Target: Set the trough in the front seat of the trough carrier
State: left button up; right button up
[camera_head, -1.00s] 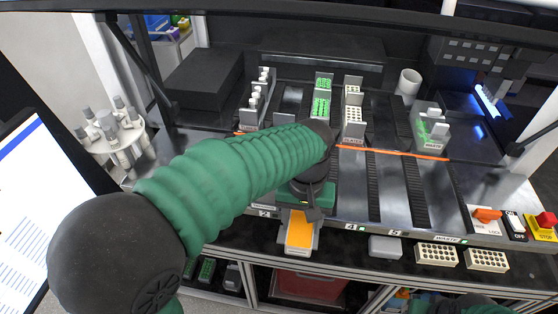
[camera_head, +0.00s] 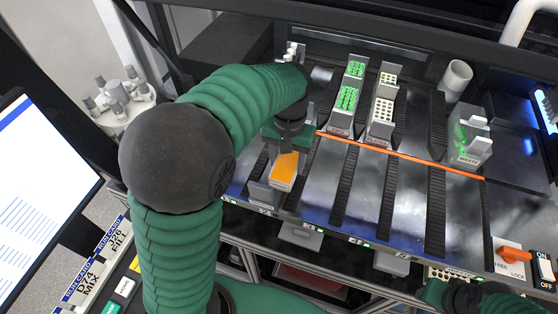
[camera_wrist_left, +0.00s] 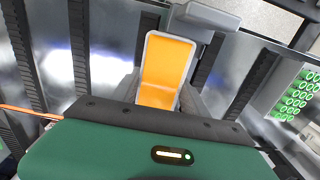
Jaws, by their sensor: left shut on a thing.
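My left gripper (camera_head: 285,147) is shut on the trough (camera_head: 286,168), a pale, narrow tub with an orange content. It holds the trough over the left part of the deck. In the left wrist view the trough (camera_wrist_left: 166,70) stands out past the dark gripper edge, with grey walls close beneath it; I cannot tell whether they touch. A grey carrier end (camera_head: 262,192) shows at the deck's front, just below and left of the trough; it may be the trough carrier. My arm and gripper hide most of that lane. Part of my right gripper (camera_head: 462,296) shows at the bottom right; its fingers are unclear.
Carriers with green tubes (camera_head: 347,98) and white tubes (camera_head: 383,108) stand to the right. An orange line (camera_head: 400,154) crosses the deck. A waste holder (camera_head: 469,140) and a white cup (camera_head: 456,76) stand farther right. Bare lanes lie between. A grey block (camera_head: 300,236) sits below the front edge.

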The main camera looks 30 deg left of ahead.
aim_at(279, 165)
pick_arm(q)
jog(key=shift+w+a, duration=0.3)
jog(key=shift+a, duration=0.65)
jog(key=shift+s+a+f, duration=0.15)
jog(key=shift+s+a, duration=0.05)
jog(key=f, duration=0.3)
jog(key=shift+s+a+f, duration=0.1)
jog(key=shift+s+a, duration=0.1)
jog(key=shift+w+f, duration=0.1)
jog(key=shift+w, duration=0.05)
jog(key=o, duration=1.1)
jog(key=shift+c, duration=0.2)
jog(key=o, duration=0.4)
jog(key=shift+o, duration=0.2)
jog(key=shift+d, duration=0.15)
